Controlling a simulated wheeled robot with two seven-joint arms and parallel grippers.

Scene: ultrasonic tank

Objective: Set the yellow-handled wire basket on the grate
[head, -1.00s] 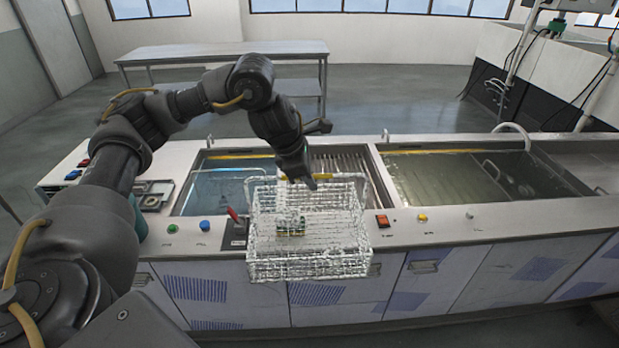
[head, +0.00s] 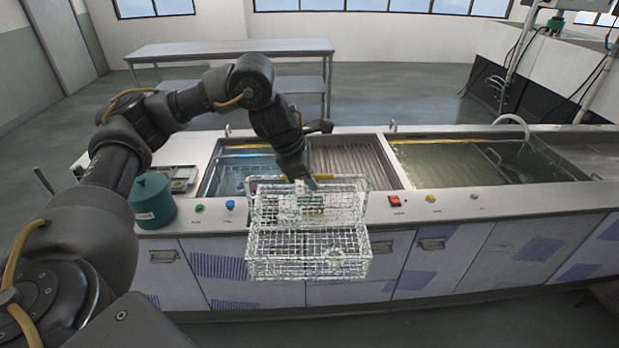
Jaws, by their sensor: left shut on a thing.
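The wire basket (head: 308,256) hangs from my left gripper (head: 308,184) in front of the counter's front edge. My left gripper is shut at the basket's upper side; a yellow bit shows by the fingertips, but the grip on the handle is hard to make out. The basket's mesh looks pale and blurred, and its contents are not clear. The grate (head: 350,160), a ribbed metal surface, lies in the counter behind the basket, between the two tanks. The basket is apart from it and nearer to me. My right gripper is not in view.
A blue-water tank (head: 228,172) lies left of the grate, and a murky tank (head: 455,165) lies right. A green canister (head: 152,200) stands at the counter's left. Buttons, including a red switch (head: 394,200), line the front edge. A metal table (head: 230,50) stands behind.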

